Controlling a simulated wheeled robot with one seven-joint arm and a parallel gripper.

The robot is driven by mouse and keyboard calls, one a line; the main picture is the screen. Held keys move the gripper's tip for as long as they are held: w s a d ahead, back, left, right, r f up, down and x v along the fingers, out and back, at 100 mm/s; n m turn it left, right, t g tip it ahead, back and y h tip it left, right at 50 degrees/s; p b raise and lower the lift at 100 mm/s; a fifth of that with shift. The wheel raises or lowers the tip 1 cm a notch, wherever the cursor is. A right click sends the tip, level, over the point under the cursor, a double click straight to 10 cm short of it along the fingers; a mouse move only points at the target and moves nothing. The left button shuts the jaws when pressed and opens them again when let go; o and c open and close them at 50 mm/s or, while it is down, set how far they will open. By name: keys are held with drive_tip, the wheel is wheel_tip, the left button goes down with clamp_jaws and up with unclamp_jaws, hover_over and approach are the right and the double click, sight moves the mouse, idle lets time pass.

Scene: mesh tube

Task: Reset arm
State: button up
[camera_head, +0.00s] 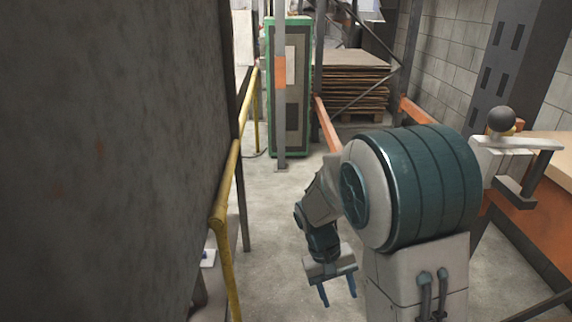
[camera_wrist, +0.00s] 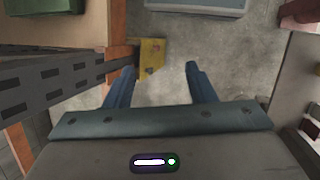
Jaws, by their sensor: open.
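My gripper (camera_head: 338,291) hangs low in the head view, below my arm, with its two blue fingers apart over the concrete floor. In the wrist view my gripper (camera_wrist: 158,82) also shows open, with nothing between the fingers. My upper arm hides part of the scene behind it in the head view.
A dark wall panel (camera_head: 110,150) fills the left, with a yellow rail (camera_head: 228,190) beside it. A green-framed cabinet (camera_head: 288,85) and stacked boards (camera_head: 348,82) stand at the back. An orange-edged shelf (camera_head: 540,215) and grey post are at right. Floor (camera_head: 275,230) is clear between.

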drive_tip(key=s+d+r+m+t+y+p, duration=0.1)
drive_tip(key=s+r+t+p, duration=0.2)
drive_tip(key=r, duration=0.9)
drive_tip(key=s+d+r+t+y+p, duration=0.2)
drive_tip(key=s+r+p, duration=0.5)
drive_tip(key=r, duration=0.5)
drive_tip(key=shift+s+r+m+t+p, duration=0.3)
drive_tip(key=shift+s+m+t+p, duration=0.1)
drive_tip(key=shift+p, duration=0.1)
